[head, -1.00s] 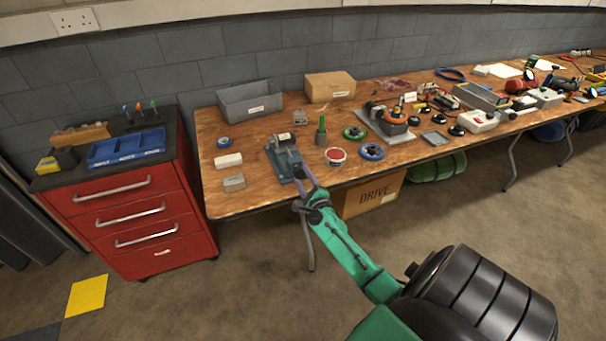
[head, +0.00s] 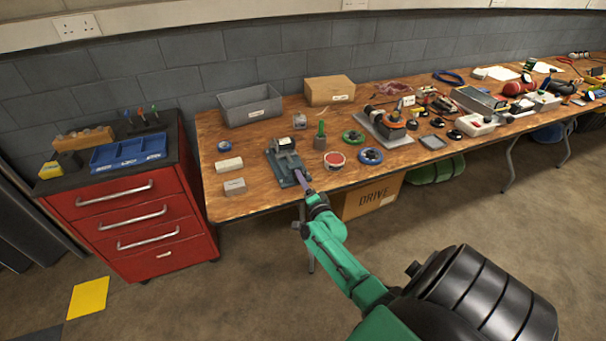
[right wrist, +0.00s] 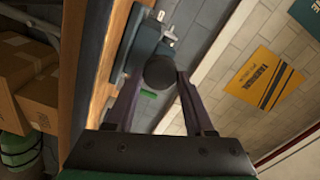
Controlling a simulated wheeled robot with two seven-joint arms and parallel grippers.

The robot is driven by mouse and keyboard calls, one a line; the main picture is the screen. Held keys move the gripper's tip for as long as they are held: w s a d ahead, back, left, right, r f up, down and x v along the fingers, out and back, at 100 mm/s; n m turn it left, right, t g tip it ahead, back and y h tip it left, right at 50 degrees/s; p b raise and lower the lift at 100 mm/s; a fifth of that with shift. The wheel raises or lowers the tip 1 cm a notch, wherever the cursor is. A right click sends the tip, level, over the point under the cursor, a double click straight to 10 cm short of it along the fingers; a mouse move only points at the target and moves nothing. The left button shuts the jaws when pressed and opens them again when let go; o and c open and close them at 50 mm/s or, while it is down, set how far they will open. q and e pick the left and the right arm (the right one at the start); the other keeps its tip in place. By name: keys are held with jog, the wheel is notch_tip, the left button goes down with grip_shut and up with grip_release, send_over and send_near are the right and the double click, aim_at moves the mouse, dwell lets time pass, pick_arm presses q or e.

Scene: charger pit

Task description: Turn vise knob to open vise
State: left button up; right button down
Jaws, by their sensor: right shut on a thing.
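The vise (head: 285,158) is a grey-blue tool on the front left part of the wooden workbench. In the right wrist view its body (right wrist: 146,50) stands beyond the fingers. Its round dark knob (right wrist: 160,71) sits between the tips of my right gripper (right wrist: 157,82), which is shut on it. In the head view my right gripper (head: 303,182) reaches the front end of the vise at the bench edge, and the knob is hidden there. I cannot make out how wide the vise jaws stand. My left gripper is not in view.
On the workbench (head: 245,196) near the vise are two small pale blocks, a green-handled tool (head: 320,137), a red-rimmed tin (head: 334,160) and a blue ring (head: 370,156). A red drawer cabinet (head: 135,215) stands left. A DRIVE box (head: 372,197) sits under the bench.

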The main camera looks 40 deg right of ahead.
jog(key=n, duration=0.5)
jog(key=shift+a+n+p, duration=0.1)
jog(key=shift+n+p, duration=0.2)
jog(key=shift+p, duration=0.05)
jog(key=n, duration=0.9)
jog(key=shift+a+n, duration=0.1)
jog(key=shift+n, duration=0.3)
jog(key=n+b, duration=0.1)
jog(key=n, duration=0.3)
jog(key=shift+f+n, duration=0.15)
jog(key=shift+n, duration=0.15)
jog(key=n+b, duration=0.2)
jog(key=n, duration=0.2)
jog(key=shift+n, duration=0.3)
jog(key=n+b, duration=0.2)
jog(key=n, duration=0.2)
jog(key=shift+f+b, duration=0.15)
jog(key=shift+b, duration=0.15)
jog(key=n+b, duration=0.4)
jog(key=n, duration=0.1)
jog(key=shift+n, duration=0.4)
jog(key=n+b, duration=0.2)
jog(key=n, duration=0.1)
jog(key=shift+b, duration=0.3)
